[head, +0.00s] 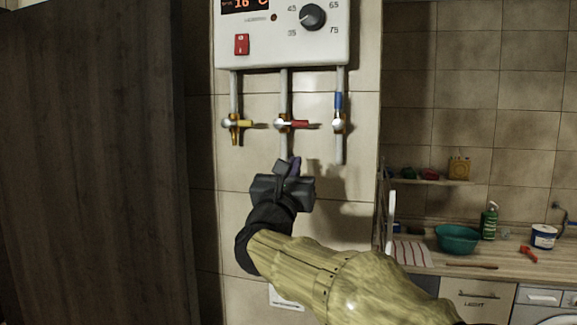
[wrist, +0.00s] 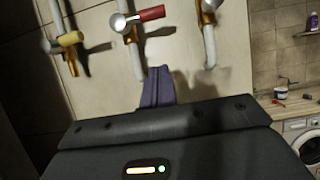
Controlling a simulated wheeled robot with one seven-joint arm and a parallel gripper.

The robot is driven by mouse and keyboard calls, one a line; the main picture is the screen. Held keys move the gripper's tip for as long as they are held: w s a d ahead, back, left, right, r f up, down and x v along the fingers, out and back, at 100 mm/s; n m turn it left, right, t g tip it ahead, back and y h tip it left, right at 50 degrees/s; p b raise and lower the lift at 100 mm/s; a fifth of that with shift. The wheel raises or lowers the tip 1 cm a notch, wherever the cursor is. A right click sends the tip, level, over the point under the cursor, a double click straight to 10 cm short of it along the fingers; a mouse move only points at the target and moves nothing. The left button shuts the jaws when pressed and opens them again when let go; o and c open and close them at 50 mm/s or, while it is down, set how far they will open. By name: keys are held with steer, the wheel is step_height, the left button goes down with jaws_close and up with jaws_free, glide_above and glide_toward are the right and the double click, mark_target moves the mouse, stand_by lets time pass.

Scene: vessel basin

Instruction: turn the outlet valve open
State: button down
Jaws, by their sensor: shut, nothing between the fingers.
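Three valves hang on pipes under a white wall heater (head: 283,54). No label shows which is the outlet. The left valve's yellow handle (head: 245,124) and the middle valve's red handle (head: 300,124) both lie crosswise, pointing right. The right valve's blue handle (head: 338,101) points up along its pipe.
A dark wooden panel (head: 90,160) stands close on the left. At right are a small shelf (head: 430,181) and a counter (head: 468,262) with a green bowl (head: 457,239), a spray bottle (head: 489,220) and a white tub (head: 543,237). The tiled wall around the valves is clear.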

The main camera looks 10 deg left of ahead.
mark_target(292, 123)
steer(key=r+p, duration=0.1)
steer(key=w+r+p, duration=0.1)
steer(key=r+p, duration=0.1)
steer(key=w+r+p, duration=0.1)
steer(key=r+p, duration=0.1)
steer(key=shift+w+r, duration=0.2)
steer(key=shift+w, duration=0.05)
steer(key=shift+d+b, duration=0.2)
steer(key=shift+b, duration=0.1)
steer(key=shift+r+n, duration=0.15)
steer(key=shift+n, duration=0.25)
